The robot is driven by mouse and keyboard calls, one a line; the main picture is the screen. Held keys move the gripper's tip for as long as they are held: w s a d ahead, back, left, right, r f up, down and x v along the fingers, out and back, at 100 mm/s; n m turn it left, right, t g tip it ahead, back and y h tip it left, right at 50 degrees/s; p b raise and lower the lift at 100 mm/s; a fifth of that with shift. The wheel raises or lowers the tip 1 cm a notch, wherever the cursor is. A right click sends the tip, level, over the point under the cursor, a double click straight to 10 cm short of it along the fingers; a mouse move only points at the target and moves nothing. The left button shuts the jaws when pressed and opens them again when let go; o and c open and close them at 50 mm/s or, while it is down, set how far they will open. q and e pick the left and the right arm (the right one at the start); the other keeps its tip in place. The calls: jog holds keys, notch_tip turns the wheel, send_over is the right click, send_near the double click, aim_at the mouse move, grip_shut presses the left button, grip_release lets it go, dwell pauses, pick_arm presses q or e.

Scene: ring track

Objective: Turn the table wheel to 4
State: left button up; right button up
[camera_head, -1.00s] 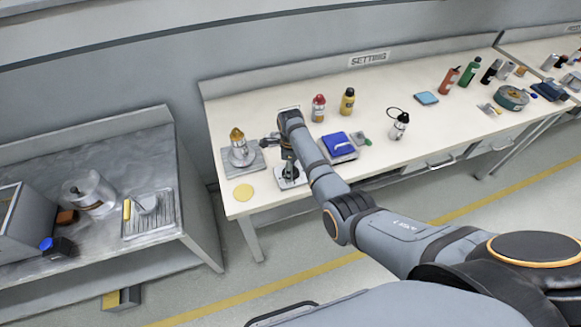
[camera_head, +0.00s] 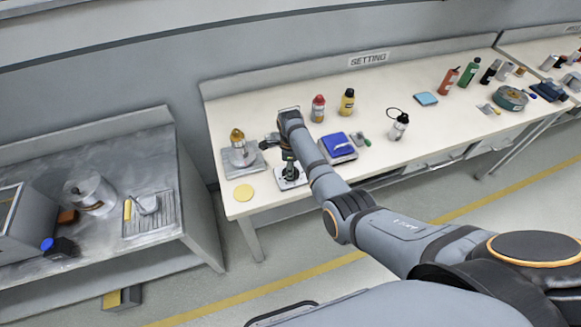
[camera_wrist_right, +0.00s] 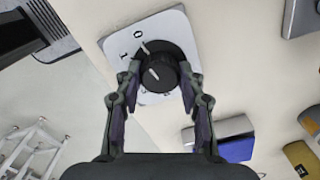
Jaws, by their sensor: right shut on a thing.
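The table wheel is a black round knob (camera_wrist_right: 160,72) on a white square plate (camera_wrist_right: 122,42) with numbers around its edge. In the wrist view 0 and 1 are readable at the upper left; the lower figures are partly hidden. White marks show on the knob, but I cannot tell which number it is set to. My right gripper (camera_wrist_right: 159,85) is shut on the knob, with one finger on each side. In the head view my right gripper (camera_head: 289,171) points down over the plate (camera_head: 290,184) near the table's front edge and mostly hides the knob.
A blue-topped box (camera_head: 338,146) is close on the right. Red (camera_head: 318,107) and yellow (camera_head: 347,101) bottles stand behind. A grey bench (camera_head: 182,230) is at the left.

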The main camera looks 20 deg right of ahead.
jog(key=n+p, duration=0.1)
jog(key=n, duration=0.2)
jog(key=shift+r+p, duration=0.15)
jog(key=shift+p, duration=0.25)
jog(key=n+p, duration=0.1)
jog(key=n, duration=0.2)
jog(key=shift+n, duration=0.4)
jog(key=n+p, duration=0.1)
jog(key=n, duration=0.2)
jog(key=shift+n, duration=0.4)
jog(key=n+p, duration=0.1)
jog(key=n, duration=0.8)
jog(key=shift+p, duration=0.4)
jog(key=n, duration=0.3)
jog(key=shift+n, duration=0.3)
jog(key=n, duration=0.4)
jog(key=shift+p, duration=0.3)
jog(key=shift+d+n, duration=0.1)
jog(key=shift+n, duration=1.9)
